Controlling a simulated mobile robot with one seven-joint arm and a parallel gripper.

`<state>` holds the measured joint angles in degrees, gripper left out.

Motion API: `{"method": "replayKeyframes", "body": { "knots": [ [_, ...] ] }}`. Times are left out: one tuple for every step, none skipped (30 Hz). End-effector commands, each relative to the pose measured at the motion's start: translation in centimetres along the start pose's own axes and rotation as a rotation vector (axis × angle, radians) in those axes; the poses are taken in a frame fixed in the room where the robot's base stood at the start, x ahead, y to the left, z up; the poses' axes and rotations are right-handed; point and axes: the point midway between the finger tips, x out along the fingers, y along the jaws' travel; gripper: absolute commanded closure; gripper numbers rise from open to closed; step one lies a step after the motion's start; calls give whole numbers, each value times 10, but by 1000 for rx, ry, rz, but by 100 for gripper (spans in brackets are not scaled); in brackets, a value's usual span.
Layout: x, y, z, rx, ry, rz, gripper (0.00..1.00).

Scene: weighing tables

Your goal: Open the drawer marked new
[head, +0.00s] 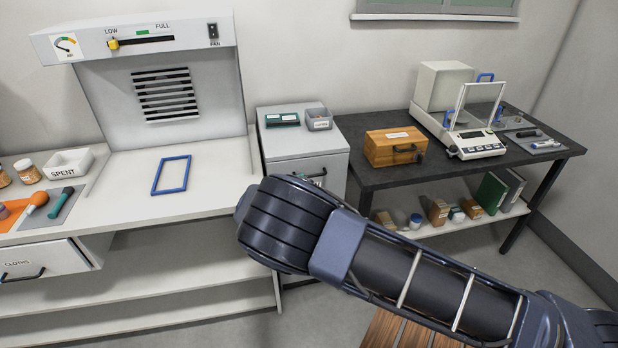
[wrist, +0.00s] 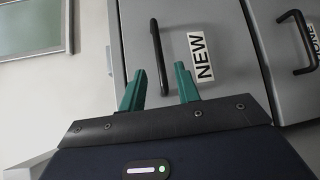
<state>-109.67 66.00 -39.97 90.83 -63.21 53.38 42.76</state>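The drawer marked NEW (wrist: 222,85) is a grey front with a black bar handle (wrist: 159,56) beside its white label; it appears shut. My gripper (wrist: 160,85) has two green fingers spread apart with nothing between the tips. The handle lies just beyond the tips, roughly in line with the gap; I cannot tell how far off it is. In the head view the grey drawer cabinet (head: 302,140) stands between the two tables. My arm covers its lower front and hides my gripper there.
A second drawer handle (wrist: 298,42) has a partly cut-off label. On the cabinet stand a grey bin (head: 318,119) and a teal-edged item (head: 282,120). The CLOTHS drawer (head: 45,262) at left sticks out. The dark table (head: 375,178) at right bears a wooden box (head: 395,148) and a balance (head: 478,143).

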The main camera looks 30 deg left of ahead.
Motion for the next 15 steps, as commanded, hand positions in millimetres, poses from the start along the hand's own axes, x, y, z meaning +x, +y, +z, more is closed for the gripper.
{"method": "replayKeyframes", "body": {
  "knots": [
    [11,0,1,0,-3,1,68],
    [16,0,1,0,-3,1,68],
    [22,0,1,0,-3,1,68],
    [27,0,1,1,-3,1,68],
    [32,0,1,1,-3,1,68],
    [38,0,1,1,-4,1,68],
    [42,0,1,1,-3,0,68],
    [46,0,1,1,-3,0,68],
    [50,0,1,0,-2,0,68],
    [53,0,1,0,-2,0,68],
    [56,0,1,0,-2,0,68],
    [59,0,1,0,-2,0,68],
    [61,0,1,0,-2,0,68],
    [63,0,1,0,-2,0,68],
    [64,0,1,0,-2,1,68]
  ]
}}
